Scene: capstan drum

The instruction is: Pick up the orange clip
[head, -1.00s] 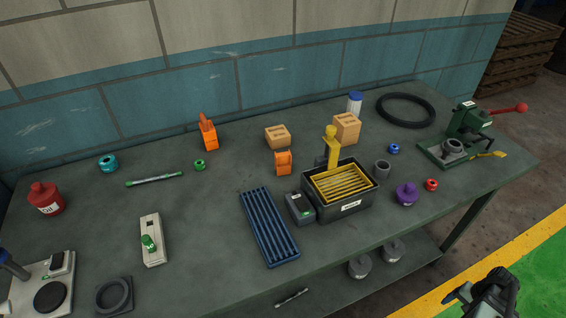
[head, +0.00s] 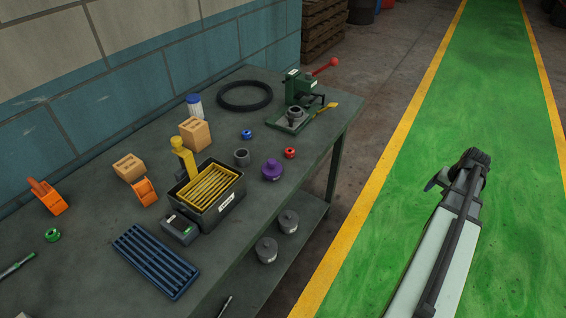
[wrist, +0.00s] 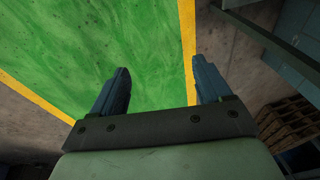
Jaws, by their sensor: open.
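Two orange pieces stand at the left of the workbench (head: 75,255) in the head view. One orange piece (head: 47,197) has a raised, slanted upper part. The other, a smaller orange piece (head: 144,191) with an opening, stands in front of a tan block. I cannot tell for sure which is the clip. My gripper (wrist: 160,88) is open and empty in the wrist view, over green floor. In the head view my arm reaches up at the right, well away from the bench and both orange pieces.
A dark bin (head: 222,208) with a yellow rack, a blue ribbed tray (head: 155,262), tan blocks (head: 195,134), a purple knob (head: 271,170), a black ring (head: 245,96) and a green press (head: 300,88) occupy the bench. The green floor lane (head: 495,70) is clear.

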